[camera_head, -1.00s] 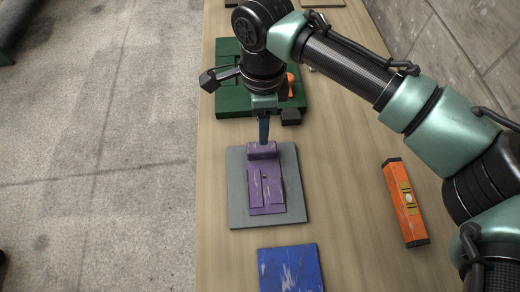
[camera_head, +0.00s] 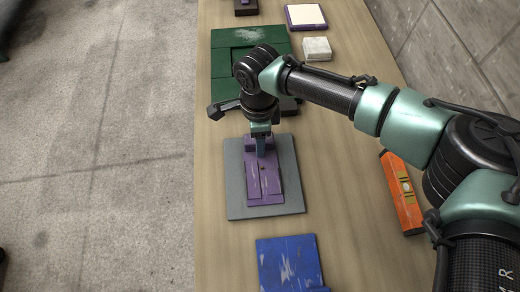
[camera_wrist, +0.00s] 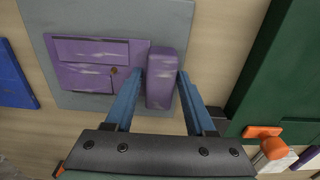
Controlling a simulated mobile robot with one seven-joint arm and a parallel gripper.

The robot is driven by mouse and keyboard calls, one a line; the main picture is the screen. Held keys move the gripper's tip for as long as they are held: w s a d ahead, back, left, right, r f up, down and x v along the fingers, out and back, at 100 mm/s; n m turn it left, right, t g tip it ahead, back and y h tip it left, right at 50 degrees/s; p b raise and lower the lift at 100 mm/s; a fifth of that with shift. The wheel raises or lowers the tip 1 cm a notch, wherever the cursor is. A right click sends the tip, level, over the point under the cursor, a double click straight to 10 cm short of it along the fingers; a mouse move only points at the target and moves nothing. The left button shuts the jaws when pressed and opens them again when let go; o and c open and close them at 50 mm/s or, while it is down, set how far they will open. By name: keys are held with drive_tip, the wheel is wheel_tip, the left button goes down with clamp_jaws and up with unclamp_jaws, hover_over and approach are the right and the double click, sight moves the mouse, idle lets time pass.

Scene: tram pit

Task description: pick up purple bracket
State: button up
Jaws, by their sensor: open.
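The purple bracket (camera_head: 266,186) lies on a square grey plate (camera_head: 235,201) on the wooden bench. It has a flat base and a raised block at its far end. In the wrist view the bracket (camera_wrist: 95,50) shows its block (camera_wrist: 161,78) between the two blue fingers of my gripper (camera_wrist: 160,82). My gripper (camera_head: 260,150) is open, with one finger on each side of the block. I cannot tell whether the fingers touch it. The far side of the block is partly hidden by the gripper in the head view.
A dark green block (camera_head: 222,62) lies beyond the plate. A blue piece (camera_head: 290,262) is nearer, and an orange level (camera_head: 402,195) lies to the right. A white box (camera_head: 317,48) and a purple-edged tray (camera_head: 306,17) are at the back. Bare bench lies right of the plate.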

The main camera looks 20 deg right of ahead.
drive_tip(key=shift+c, duration=0.3)
clamp_jaws()
drive_tip(key=shift+r, duration=0.1)
